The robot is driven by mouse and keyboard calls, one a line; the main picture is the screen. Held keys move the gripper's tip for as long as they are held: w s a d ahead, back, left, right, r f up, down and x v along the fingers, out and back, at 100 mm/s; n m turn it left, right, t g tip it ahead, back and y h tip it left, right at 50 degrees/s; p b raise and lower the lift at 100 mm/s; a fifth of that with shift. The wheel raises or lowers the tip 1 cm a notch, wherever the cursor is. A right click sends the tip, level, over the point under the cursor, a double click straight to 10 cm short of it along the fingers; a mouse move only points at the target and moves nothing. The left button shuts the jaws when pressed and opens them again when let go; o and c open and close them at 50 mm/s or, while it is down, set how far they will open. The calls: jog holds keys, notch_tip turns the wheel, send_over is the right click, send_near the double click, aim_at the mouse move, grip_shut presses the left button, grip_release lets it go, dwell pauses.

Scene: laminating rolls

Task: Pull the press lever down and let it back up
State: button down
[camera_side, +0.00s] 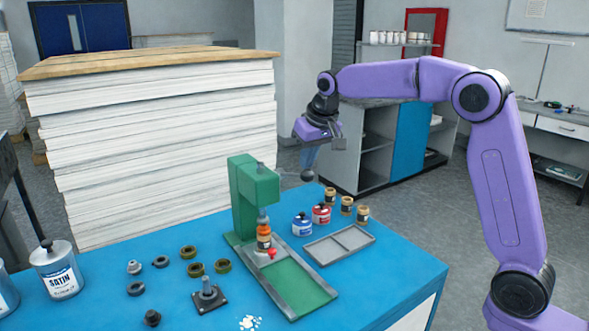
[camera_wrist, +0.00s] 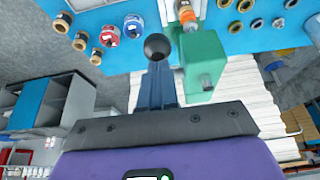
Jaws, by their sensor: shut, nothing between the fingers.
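My gripper (camera_side: 309,167) is shut and empty, pointing down just above the knob. In the wrist view its blue fingers (camera_wrist: 158,68) end right at the knob; I cannot tell whether they touch it.
Loose rings (camera_side: 188,252) and a SATIN can (camera_side: 58,268) are at left. A tall paper stack (camera_side: 150,130) rises behind.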

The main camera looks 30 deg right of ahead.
aim_at(310, 174)
jog(key=shift+s+f, duration=0.3)
jog(key=shift+f, duration=0.7)
jog(key=shift+s+f, duration=0.25)
jog(key=shift+f, duration=0.8)
jog(key=shift+w+f, duration=0.1)
jog(key=shift+f, duration=2)
jog(key=shift+w+r, duration=0.1)
jog(key=shift+r, duration=6.55)
